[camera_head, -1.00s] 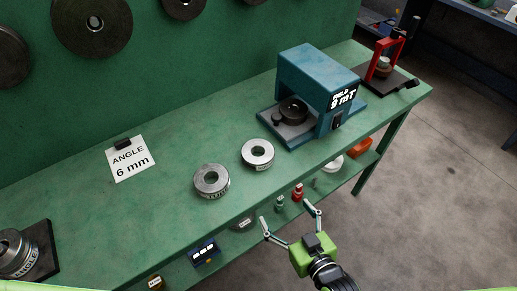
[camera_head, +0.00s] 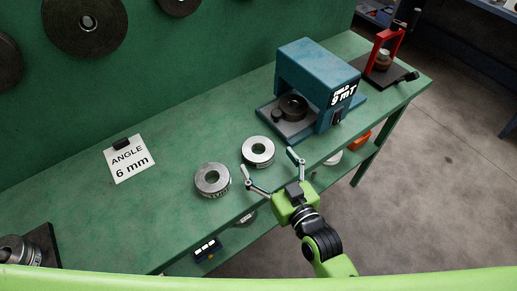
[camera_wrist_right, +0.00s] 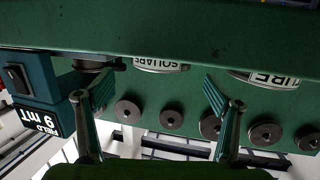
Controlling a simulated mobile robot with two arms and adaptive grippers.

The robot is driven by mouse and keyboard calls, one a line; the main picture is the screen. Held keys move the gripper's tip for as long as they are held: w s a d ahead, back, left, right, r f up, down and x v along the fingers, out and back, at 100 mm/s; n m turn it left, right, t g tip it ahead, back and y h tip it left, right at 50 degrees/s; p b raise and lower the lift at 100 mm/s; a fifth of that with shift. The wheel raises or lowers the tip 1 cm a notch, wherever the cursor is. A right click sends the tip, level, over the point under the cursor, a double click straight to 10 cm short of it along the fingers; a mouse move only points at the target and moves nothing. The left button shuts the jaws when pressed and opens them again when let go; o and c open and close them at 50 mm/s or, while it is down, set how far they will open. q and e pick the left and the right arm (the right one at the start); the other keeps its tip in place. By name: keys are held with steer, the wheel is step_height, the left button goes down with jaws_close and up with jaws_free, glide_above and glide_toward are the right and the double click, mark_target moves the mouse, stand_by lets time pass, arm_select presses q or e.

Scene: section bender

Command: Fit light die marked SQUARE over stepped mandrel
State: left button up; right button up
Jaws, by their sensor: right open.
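The light steel ring die (camera_head: 258,151) nearer the blue machine lies flat on the green bench. In the right wrist view its rim reads SQUARE (camera_wrist_right: 160,65). My right gripper (camera_head: 269,160) is open and empty, its fingertips just in front of this die, one towards each side; contact cannot be told. In the wrist view the die shows between the spread fingers (camera_wrist_right: 143,90). A stepped, round metal piece on a dark base, perhaps the mandrel (camera_head: 18,249), stands at the bottom left, partly cut off. My left gripper is not in view.
A second light die (camera_head: 212,180) lies close on the left. The blue machine (camera_head: 318,80) holds a dark ring (camera_head: 293,107). A red-framed device (camera_head: 383,55) stands at the far right end.

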mark_target(255, 143)
steer(key=shift+w+a+f, duration=0.15)
steer(key=shift+w+a, duration=0.15)
steer(key=shift+w, duration=0.3)
steer(key=shift+w+a, duration=0.15)
steer(key=shift+w, duration=0.1)
steer(key=shift+p+x, duration=0.8)
steer(key=shift+x, duration=1.4)
steer(key=shift+s+f, duration=0.1)
steer(key=shift+f, duration=0.05)
steer(key=shift+c, duration=0.7)
steer(key=c, duration=1.3)
steer(key=shift+c, duration=0.7)
